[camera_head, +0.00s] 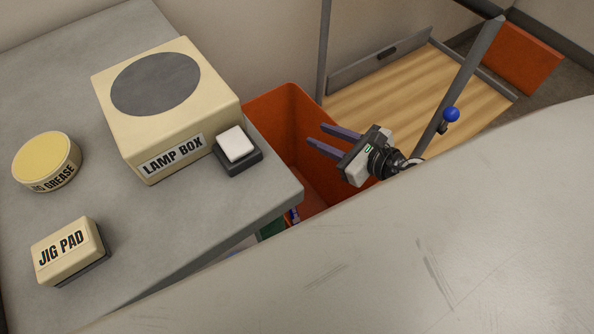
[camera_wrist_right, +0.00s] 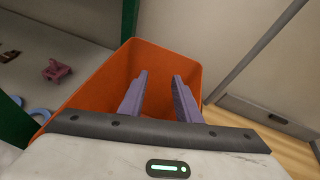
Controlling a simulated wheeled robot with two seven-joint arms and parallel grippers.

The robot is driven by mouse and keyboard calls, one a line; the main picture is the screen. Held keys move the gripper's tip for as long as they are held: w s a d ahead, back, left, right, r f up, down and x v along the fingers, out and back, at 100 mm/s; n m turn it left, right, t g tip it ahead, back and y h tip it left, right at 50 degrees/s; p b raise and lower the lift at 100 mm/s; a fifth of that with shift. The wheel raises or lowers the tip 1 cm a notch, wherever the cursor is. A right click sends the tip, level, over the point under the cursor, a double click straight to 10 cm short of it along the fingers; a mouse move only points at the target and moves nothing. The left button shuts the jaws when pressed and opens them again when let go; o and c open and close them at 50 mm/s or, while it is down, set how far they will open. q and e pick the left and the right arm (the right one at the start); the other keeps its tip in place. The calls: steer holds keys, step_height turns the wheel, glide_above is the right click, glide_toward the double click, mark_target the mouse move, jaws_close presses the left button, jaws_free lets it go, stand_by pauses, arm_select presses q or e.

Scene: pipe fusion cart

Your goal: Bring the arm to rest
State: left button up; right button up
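My right gripper (camera_head: 315,134) is at the middle of the head view, its two purple fingers pointing left over an orange bin. The fingers are apart with nothing between them. The right wrist view also shows the right gripper (camera_wrist_right: 159,76) open, its fingers over the inside of the orange bin (camera_wrist_right: 88,92). In the head view the bin (camera_head: 282,112) stands just beyond the grey table's right edge. My left gripper is not in view.
The grey table (camera_head: 190,215) holds a lamp box (camera_head: 200,110), a white-topped block (camera_head: 237,146), a jig grease tin (camera_head: 47,158) and a jig pad (camera_head: 68,250). A grey post (camera_head: 465,75) and a blue knob (camera_head: 452,115) are right of the gripper. A wooden deck (camera_head: 410,95) lies behind.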

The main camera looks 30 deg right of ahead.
steer(key=v, duration=0.2)
steer(key=shift+s+d+r, duration=0.15)
steer(key=shift+s+r, duration=0.05)
steer(key=shift+s, duration=0.15)
step_height(320, 180, up, 6)
steer(key=a+m+t+p, duration=0.2)
steer(key=a+m+t, duration=0.1)
steer(key=m, duration=0.8)
steer(key=s+a+f+m+g+p, duration=0.1)
steer(key=s+a+f+m+g, duration=0.1)
steer(key=m, duration=0.7)
steer(key=s+a+f+m+g+h+p, duration=0.1)
steer(key=s+a+f+m+g, duration=0.2)
steer(key=s+f+m, duration=0.3)
steer(key=s+a+f+m+g, duration=0.2)
steer(key=s+a+f+m, duration=0.2)
steer(key=m, duration=0.8)
steer(key=shift+s+a+f+m+p, duration=0.4)
steer(key=shift+s+f, duration=0.15)
steer(key=shift+s, duration=0.05)
